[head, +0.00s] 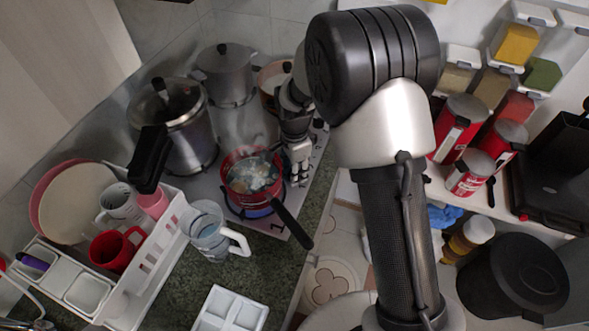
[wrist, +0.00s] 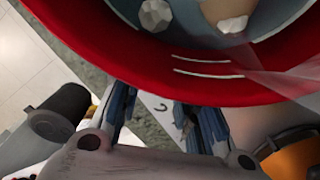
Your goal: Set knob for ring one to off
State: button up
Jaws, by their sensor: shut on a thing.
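A red pot (head: 251,172) with food and steam stands on a ring of the grey hob (head: 211,186). A blue flame (head: 262,210) shows under it, and a "1" is marked on the hob nearby. My gripper (head: 300,172) points down at the hob's right edge, just right of the pot. In the wrist view my gripper's fingers (wrist: 160,122) are low beside the pot's red wall (wrist: 150,60), over the pale hob panel (wrist: 163,110). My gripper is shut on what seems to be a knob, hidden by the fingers. I cannot read its setting.
The pot's black handle (head: 292,226) sticks out over the counter (head: 258,264). Large metal pots (head: 172,122) stand behind. A glass jug (head: 210,235) and a white dish rack (head: 152,262) are at left. Spice dispensers (head: 515,45) hang at upper right.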

jog(key=shift+c, duration=0.6)
jog(key=shift+n, duration=0.7)
jog(key=o, duration=1.1)
notch_tip(320, 180, up, 12)
jog(key=shift+r, duration=0.1)
jog(key=shift+c, duration=0.5)
